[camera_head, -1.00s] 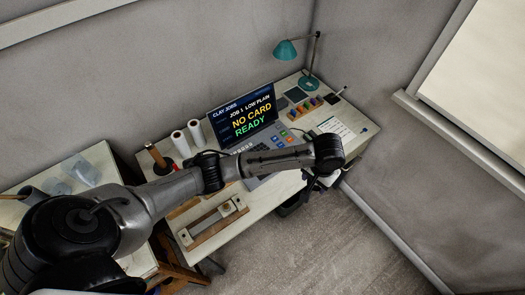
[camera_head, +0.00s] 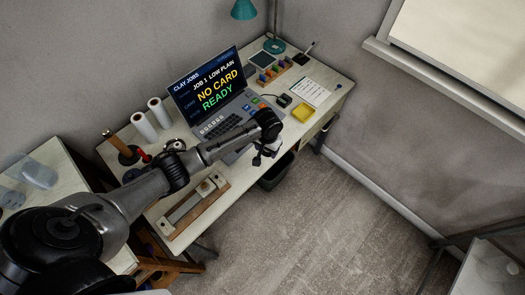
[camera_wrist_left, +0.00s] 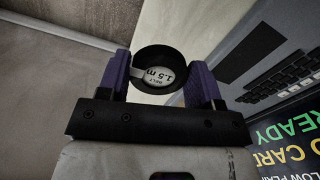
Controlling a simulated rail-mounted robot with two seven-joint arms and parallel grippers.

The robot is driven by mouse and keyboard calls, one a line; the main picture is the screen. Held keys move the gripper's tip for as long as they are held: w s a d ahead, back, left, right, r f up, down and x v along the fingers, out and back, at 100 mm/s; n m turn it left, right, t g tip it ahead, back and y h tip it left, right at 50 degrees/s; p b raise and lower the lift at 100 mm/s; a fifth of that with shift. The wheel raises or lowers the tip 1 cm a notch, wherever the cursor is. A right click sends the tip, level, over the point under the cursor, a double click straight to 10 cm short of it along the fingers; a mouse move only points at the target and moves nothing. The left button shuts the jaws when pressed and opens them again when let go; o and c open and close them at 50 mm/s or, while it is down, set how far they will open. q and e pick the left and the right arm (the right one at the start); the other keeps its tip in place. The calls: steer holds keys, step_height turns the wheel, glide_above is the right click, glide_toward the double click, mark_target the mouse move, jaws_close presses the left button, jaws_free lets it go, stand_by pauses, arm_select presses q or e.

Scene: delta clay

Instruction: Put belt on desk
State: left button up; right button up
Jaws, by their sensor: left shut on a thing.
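The belt is a black coil (camera_wrist_left: 167,56) with a white label reading "BELT 1.5 m" in the left wrist view. My left gripper (camera_wrist_left: 160,76) is shut on it, with a purple finger on each side. In the head view, my left gripper (camera_head: 262,157) hangs by the front edge of the desk (camera_head: 291,131), in front of the console. The belt is hard to make out there. The desk is pale and runs along the wall. My right gripper is out of view.
A console with a screen (camera_head: 213,85) reading "NO CARD READY" stands on the desk. White rolls (camera_head: 144,126) and a wooden fixture (camera_head: 193,207) are left.

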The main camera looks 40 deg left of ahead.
arm_select(q)
steer(key=shift+w+a+f, duration=0.15)
steer(key=shift+a+f, duration=0.2)
steer(key=shift+a, duration=0.2)
steer(key=shift+w+a+f, duration=0.1)
steer(key=shift+a+f, duration=0.25)
steer(key=shift+a, duration=0.2)
step_height(320, 180, down, 4)
steer(key=shift+r+b, duration=0.25)
steer(key=shift+b, duration=0.6)
steer(key=shift+f, duration=0.2)
steer(key=shift+f, duration=0.2)
steer(key=o, duration=0.9)
step_height(320, 180, up, 12)
steer(key=p, duration=0.3)
steer(key=shift+r, duration=0.2)
